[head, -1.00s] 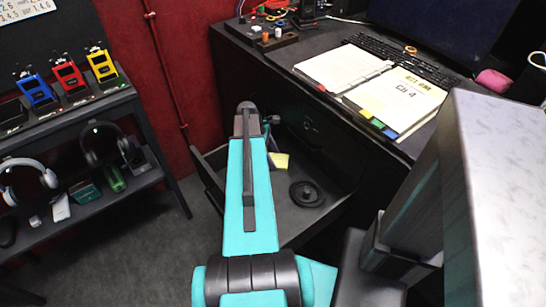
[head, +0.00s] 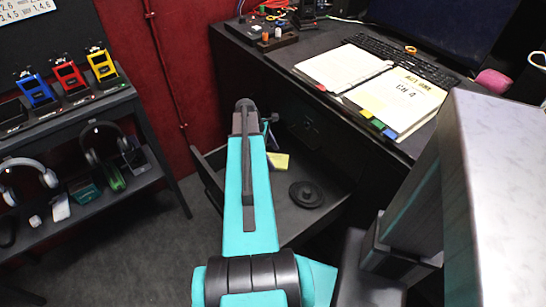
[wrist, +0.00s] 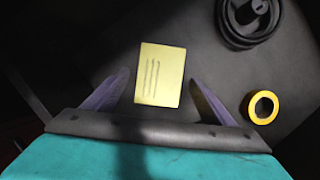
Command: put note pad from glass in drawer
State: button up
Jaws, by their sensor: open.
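The yellow note pad (wrist: 160,75) lies flat on the dark floor of the open drawer (head: 325,210). It also shows in the head view (head: 279,160), just right of my arm. My gripper (wrist: 158,78) is open, with one purple finger on each side of the pad in the wrist view. The fingers look apart from the pad, and I cannot tell how high they are above it. In the head view my arm hides most of the gripper. I cannot make out a glass.
A black coil (head: 306,194) lies in the drawer right of the pad. A yellow tape roll (wrist: 263,107) lies near my right finger. The desk (head: 262,62) above holds an open binder (head: 375,85). A shelf (head: 75,115) with headphones stands left.

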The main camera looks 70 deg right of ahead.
jog(key=d+v, duration=0.1)
jog(key=v, duration=0.9)
jog(key=shift+a+r, duration=0.45)
jog(key=shift+a, duration=0.05)
jog(key=shift+w, duration=0.2)
